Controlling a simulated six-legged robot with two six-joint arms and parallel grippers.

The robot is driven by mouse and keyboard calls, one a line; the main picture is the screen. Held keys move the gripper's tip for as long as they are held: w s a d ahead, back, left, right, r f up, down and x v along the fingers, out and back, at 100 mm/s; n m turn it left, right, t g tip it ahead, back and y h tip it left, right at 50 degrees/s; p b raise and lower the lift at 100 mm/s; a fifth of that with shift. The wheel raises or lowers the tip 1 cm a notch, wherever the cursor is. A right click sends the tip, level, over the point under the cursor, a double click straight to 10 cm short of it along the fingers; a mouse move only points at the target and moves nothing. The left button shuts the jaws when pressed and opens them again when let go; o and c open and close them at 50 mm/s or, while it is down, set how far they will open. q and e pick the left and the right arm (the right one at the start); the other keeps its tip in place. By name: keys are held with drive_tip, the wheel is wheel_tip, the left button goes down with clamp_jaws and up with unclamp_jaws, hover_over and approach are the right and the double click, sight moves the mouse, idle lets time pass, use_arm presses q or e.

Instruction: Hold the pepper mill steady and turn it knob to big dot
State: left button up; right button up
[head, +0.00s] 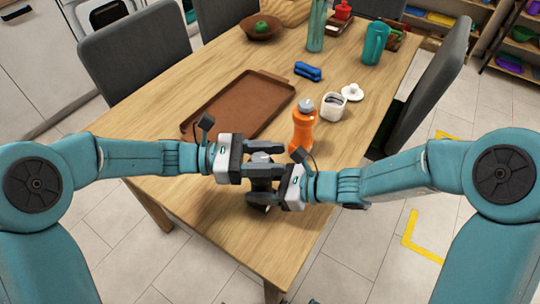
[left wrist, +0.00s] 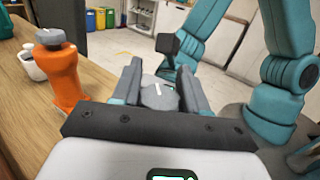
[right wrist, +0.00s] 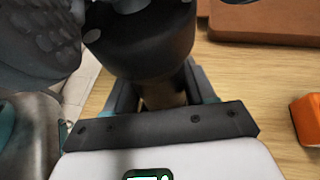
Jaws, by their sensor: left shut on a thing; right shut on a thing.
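The dark pepper mill (head: 258,208) stands upright at the near edge of the table. Its grey knob (head: 261,157) is on top and bears a white line in the left wrist view (left wrist: 158,94). My left gripper (head: 268,160) is shut on the knob, with one finger on each side. My right gripper (head: 262,190) is lower and shut on the mill's body. The right wrist view shows the dark upper body (right wrist: 150,45) above its fingers. A pale oval mark shows there near the mill's upper left; I cannot tell whether it is the big dot.
The table's near edge is close.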

use_arm(q)
drive_tip(key=shift+g, duration=0.3)
drive_tip(key=m+g, duration=0.1)
drive_tip(key=m+g+y, duration=0.1)
drive_tip(key=g, duration=0.1)
drive_tip(key=m+g, duration=0.2)
drive_tip(key=shift+s, duration=0.3)
drive_tip(key=shift+s+a+m+g+y, duration=0.1)
drive_tip(key=shift+m+g+y, duration=0.65)
drive_tip(key=shift+g, duration=0.3)
drive_tip(key=shift+s+a+m+g+y, duration=0.1)
drive_tip(key=shift+s+m+g+y, duration=0.05)
drive_tip(key=shift+m+g+y, duration=0.8)
drive_tip(key=shift+s+a+m+g+y, duration=0.1)
drive_tip(key=shift+m+g+y, duration=0.45)
drive_tip(key=shift+g, duration=0.65)
drive_tip(key=shift+m, duration=0.25)
drive_tip(key=o, duration=1)
drive_tip(key=shift+r, duration=0.1)
